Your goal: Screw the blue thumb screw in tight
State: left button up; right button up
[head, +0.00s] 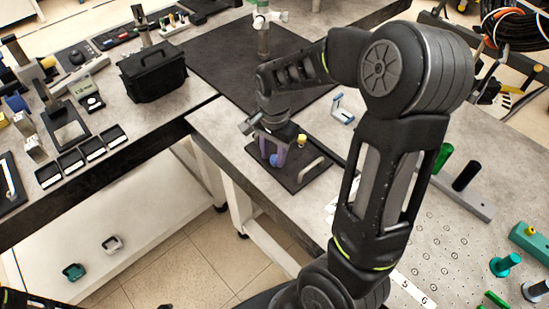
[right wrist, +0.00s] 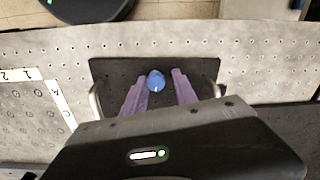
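The blue thumb screw (right wrist: 156,80) shows as a round blue head on a dark plate (right wrist: 112,71) in the right wrist view. My right gripper (right wrist: 160,78) has its two purple fingers on either side of the screw head. A small gap shows beside the head, so the fingers look open around it rather than clamped. In the head view my right gripper (head: 275,158) points down over the dark plate (head: 314,170), near its left part. How deep the screw sits is hidden. My left gripper is not in view.
The plate has metal handles (head: 311,169) at its sides. A yellow knob (head: 302,139) shows close beside my right gripper. A blue-and-white bracket (head: 342,108) lies behind. A black case (head: 153,72) stands on the left table.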

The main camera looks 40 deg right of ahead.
aim_at(274, 157)
jog(key=shift+s+f, duration=0.4)
jog(key=shift+s, duration=0.15)
jog(key=r, duration=0.5)
jog(key=w+r, duration=0.1)
jog(key=r, duration=0.2)
jog(key=shift+r, duration=0.3)
